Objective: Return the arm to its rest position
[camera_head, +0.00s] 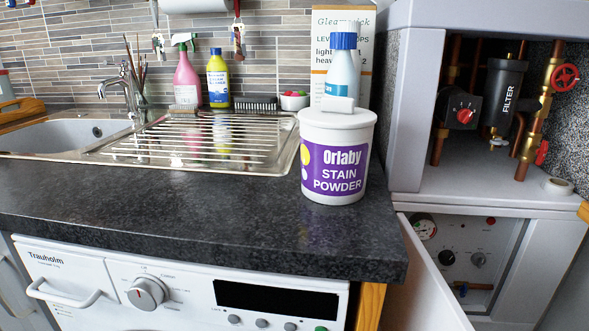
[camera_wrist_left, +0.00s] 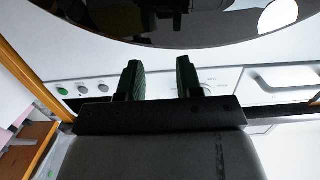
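My left gripper (camera_wrist_left: 158,80) shows in the left wrist view, with its two dark green fingers apart and nothing between them. It is in front of the white washing machine (camera_wrist_left: 224,82), whose knob, buttons and drawer lie behind the fingers. The washing machine also shows in the head view (camera_head: 185,296), under the dark worktop (camera_head: 200,235). Neither of my arms shows in the head view, and my right gripper is in neither view.
A white stain powder tub (camera_head: 335,160) stands near the worktop's right end. Bottles and a sink (camera_head: 60,135) with a drainer are behind. An open white door (camera_head: 430,280) hangs below the boiler cupboard at right. The worktop's front left is clear.

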